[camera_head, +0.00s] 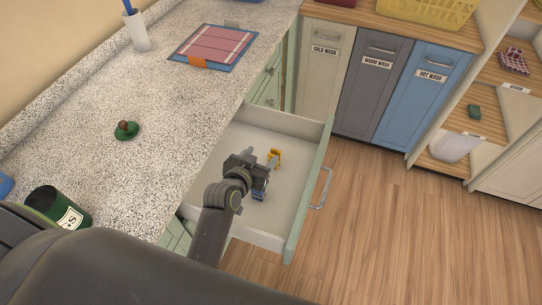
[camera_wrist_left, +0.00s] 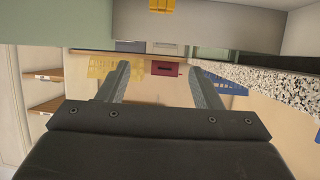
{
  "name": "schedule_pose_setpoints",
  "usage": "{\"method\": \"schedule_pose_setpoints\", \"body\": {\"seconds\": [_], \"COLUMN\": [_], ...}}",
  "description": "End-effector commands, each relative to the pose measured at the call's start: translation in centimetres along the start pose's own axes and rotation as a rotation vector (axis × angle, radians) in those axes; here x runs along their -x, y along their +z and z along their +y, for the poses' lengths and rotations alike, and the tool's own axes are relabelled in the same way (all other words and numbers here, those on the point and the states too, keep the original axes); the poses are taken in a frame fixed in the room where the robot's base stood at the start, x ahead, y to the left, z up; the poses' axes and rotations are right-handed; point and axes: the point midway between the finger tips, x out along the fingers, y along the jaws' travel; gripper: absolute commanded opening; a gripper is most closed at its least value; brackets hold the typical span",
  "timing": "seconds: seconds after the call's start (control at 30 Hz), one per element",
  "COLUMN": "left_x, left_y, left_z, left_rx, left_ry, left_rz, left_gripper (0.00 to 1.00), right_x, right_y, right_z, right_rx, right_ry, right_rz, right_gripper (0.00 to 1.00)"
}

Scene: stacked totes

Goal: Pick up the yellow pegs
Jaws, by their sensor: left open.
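The yellow pegs (camera_head: 274,157) stand on the floor of an open pale drawer (camera_head: 298,215) in the head view. They also show at the top edge of the left wrist view (camera_wrist_left: 162,5), partly cut off. My left gripper (camera_head: 262,172) is above the drawer, just left of and nearer than the pegs. Its two fingers are spread with nothing between them in the left wrist view (camera_wrist_left: 160,66). A blue item (camera_head: 259,190), perhaps pegs, is in the drawer close to the gripper and partly hidden by it. My right gripper is not in view.
The speckled countertop (camera_head: 90,110) borders the drawer on the left. A green-and-brown object (camera_head: 126,130) and a dark green can (camera_head: 55,207) are on it. The drawer's green front (camera_head: 310,190) and handle (camera_head: 322,188) face open wooden floor. Wash bins (camera_head: 375,85) stand behind.

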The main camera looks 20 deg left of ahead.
Motion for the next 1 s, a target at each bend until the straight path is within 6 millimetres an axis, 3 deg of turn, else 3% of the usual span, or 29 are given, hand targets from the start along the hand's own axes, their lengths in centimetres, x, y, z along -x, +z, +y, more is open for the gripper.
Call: {"method": "schedule_pose_setpoints", "body": {"seconds": [0.2, 0.37, 0.5, 0.77, 1.0], "left_x": [-1.5, -2.6, -4.2, -5.4, -8.0], "left_y": [4.0, 6.8, 6.1, 6.2, 6.2], "left_z": [0.0, -0.1, -0.1, 0.0, -0.1], "left_rx": [0.001, 0.000, -0.001, -0.001, -0.002], "left_ry": [-0.001, -0.001, 0.000, 0.000, 0.000], "left_rz": [-0.007, -0.007, -0.002, -0.004, -0.004], "left_gripper": [0.59, 0.59, 0.59, 0.59, 0.59], "right_x": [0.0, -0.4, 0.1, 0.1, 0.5], "right_y": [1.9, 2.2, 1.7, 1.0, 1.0], "right_z": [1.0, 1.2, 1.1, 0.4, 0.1], "right_rx": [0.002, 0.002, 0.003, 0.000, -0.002], "right_ry": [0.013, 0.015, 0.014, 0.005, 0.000], "right_rz": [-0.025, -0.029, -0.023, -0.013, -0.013], "right_gripper": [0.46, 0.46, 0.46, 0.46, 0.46]}}
